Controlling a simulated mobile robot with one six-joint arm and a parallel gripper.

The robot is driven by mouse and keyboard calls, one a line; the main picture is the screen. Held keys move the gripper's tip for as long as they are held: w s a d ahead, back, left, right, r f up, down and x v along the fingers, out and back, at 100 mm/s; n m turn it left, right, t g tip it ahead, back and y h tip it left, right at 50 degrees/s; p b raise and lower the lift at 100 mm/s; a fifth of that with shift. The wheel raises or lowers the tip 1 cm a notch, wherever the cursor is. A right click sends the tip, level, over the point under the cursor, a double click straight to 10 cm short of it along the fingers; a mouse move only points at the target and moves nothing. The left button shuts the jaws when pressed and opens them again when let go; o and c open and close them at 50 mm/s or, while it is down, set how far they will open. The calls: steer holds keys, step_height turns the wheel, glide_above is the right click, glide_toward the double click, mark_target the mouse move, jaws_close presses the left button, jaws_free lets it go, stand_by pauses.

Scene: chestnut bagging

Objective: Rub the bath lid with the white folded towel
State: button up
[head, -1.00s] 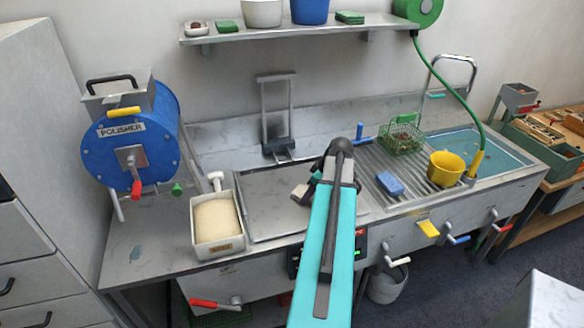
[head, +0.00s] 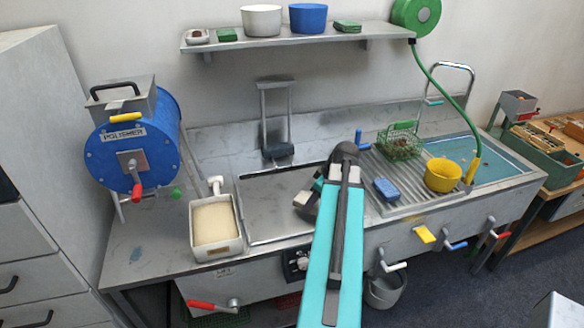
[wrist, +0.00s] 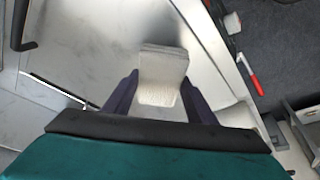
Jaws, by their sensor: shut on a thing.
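The bath lid (head: 268,206) is a flat grey metal plate set in the middle of the steel bench. Its right part is hidden behind my arm in the head view. In the wrist view the lid (wrist: 95,55) spreads as a smooth, scuffed metal surface. My gripper (wrist: 160,98) has its dark fingers shut on the white folded towel (wrist: 163,72). The towel is over the metal surface; I cannot tell whether it touches it.
A tray of pale grain (head: 214,222) stands left of the lid. A blue polisher (head: 133,145) stands at the far left. Right of the lid is a ribbed drainboard with a blue sponge (head: 386,189), a yellow pot (head: 441,175) and a green basket (head: 400,142).

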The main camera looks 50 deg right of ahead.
steer(key=shift+r+p, duration=0.85)
steer(key=shift+r, duration=1.1)
steer(key=shift+w, duration=0.1)
steer(key=shift+m, duration=0.3)
